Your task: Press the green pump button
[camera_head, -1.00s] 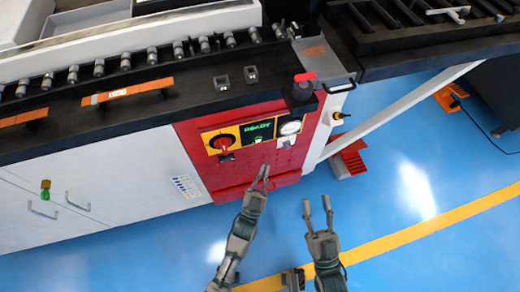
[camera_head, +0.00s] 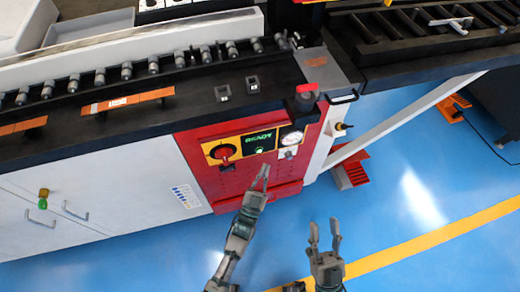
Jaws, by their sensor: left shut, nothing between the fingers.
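The control panel (camera_head: 242,145) on the red cabinet front has a yellow surround, a red rotary knob (camera_head: 222,152) and a dark display reading READY in green. A small lit green button (camera_head: 259,150) sits just under the display text. My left gripper (camera_head: 263,170) is shut and empty. Its fingertips point up at the panel and appear just below the green button in the picture; the depth gap is hard to judge. My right gripper (camera_head: 323,226) is open and empty, lower right over the blue floor.
A round gauge (camera_head: 291,137) is right of the display. A red-handled black knob (camera_head: 306,94) stands on the table corner above. A white diagonal brace (camera_head: 400,122) and red foot (camera_head: 350,172) are to the right. The floor around my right gripper is clear.

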